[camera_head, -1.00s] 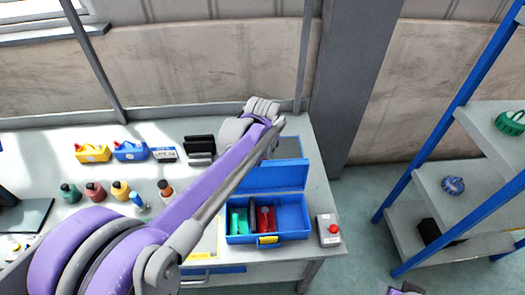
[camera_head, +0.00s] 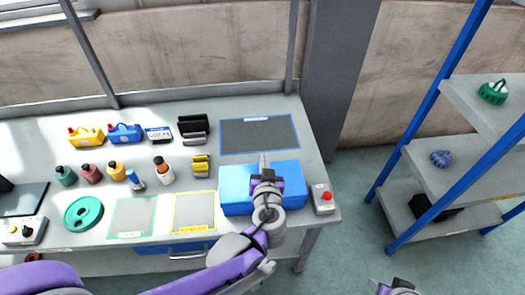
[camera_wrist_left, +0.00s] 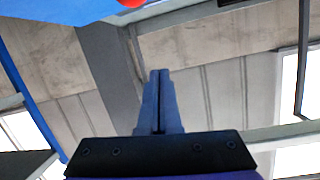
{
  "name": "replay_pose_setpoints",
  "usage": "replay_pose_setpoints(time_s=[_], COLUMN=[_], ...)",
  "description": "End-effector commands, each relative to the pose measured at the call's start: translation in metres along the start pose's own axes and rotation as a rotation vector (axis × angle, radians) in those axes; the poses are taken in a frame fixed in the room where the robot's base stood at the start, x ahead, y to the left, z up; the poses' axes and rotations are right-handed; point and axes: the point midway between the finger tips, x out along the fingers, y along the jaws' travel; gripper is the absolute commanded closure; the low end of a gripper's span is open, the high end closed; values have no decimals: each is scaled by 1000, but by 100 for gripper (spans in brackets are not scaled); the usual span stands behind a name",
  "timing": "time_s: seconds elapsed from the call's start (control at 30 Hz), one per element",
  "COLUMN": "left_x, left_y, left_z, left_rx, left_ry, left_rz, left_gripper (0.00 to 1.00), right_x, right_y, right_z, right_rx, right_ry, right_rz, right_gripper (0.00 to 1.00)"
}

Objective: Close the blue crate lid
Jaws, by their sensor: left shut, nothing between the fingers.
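The blue crate (camera_head: 236,194) stands at the right end of the workbench. Its blue lid (camera_head: 287,170) lies flat over the top, and the inside is hidden. My left gripper (camera_head: 264,160) is over the middle of the lid, its fingers pointing to the back of the bench. It is shut and empty, its fingers together in the left wrist view (camera_wrist_left: 157,98). I cannot tell whether it touches the lid. Part of my right gripper (camera_head: 395,287) shows at the bottom edge; its fingers are not clear.
A grey box with a red button (camera_head: 324,199) stands close right of the crate. A dark mat (camera_head: 259,135) lies clear behind it. Yellow (camera_head: 195,212) and green-edged (camera_head: 131,218) mats lie left. Bottles and several small parts fill the bench's left. A blue-post shelf (camera_head: 421,140) stands right.

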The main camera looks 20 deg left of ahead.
Motion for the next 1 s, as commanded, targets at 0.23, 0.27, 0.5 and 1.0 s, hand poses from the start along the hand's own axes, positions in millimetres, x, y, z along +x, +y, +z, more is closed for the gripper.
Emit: replay_pose_setpoints(time_s=[0.23, 0.27, 0.5, 1.0], left_x=[-21, -23, -34, -40], left_y=[8, 8, 14, 17], left_z=[35, 38, 60, 80], left_rx=[13, 12, 12, 10], left_ry=[181, 179, 178, 174], left_rz=[-32, -33, -34, -35], left_gripper=[100, 100, 100, 100], right_x=[32, 34, 51, 63], right_y=[0, 0, 0, 0], right_z=[29, 31, 43, 52], right_rx=[0, 0, 0, 0], right_ry=[-21, -22, -30, -35], right_rz=[0, 0, 0, 0], right_gripper=[50, 50, 50, 50])
